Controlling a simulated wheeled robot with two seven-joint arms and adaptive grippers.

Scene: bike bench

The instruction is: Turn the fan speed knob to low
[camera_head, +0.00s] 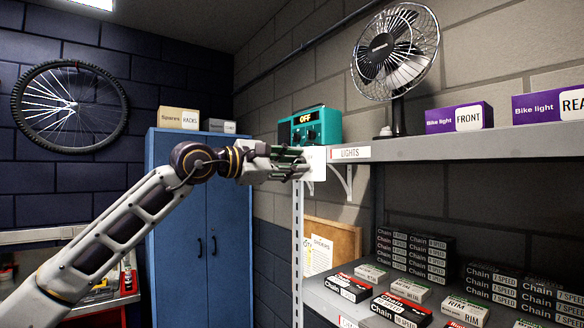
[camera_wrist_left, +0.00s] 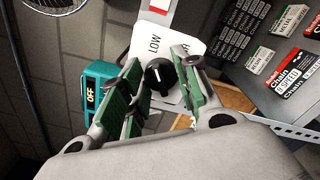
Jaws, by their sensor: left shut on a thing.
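The fan speed knob (camera_wrist_left: 158,78) is black and round, on a white plate (camera_wrist_left: 182,38) marked LOW, in the left wrist view. A pale mark shows on the knob's right side, off the word LOW. In the head view the plate (camera_head: 317,158) hangs at the shelf's front left corner, and the knob is hidden by my gripper. My left gripper (camera_head: 298,165) is at the plate, its green-padded fingers on either side of the knob and shut on it. The fan (camera_head: 395,50) stands on the shelf. My right gripper is out of view.
A teal box (camera_head: 333,124) with a display reading OFF sits on the upper shelf (camera_head: 450,146), just behind my gripper. Purple bike light boxes (camera_head: 460,117) stand to the right. A blue cabinet (camera_head: 180,230) stands behind my arm.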

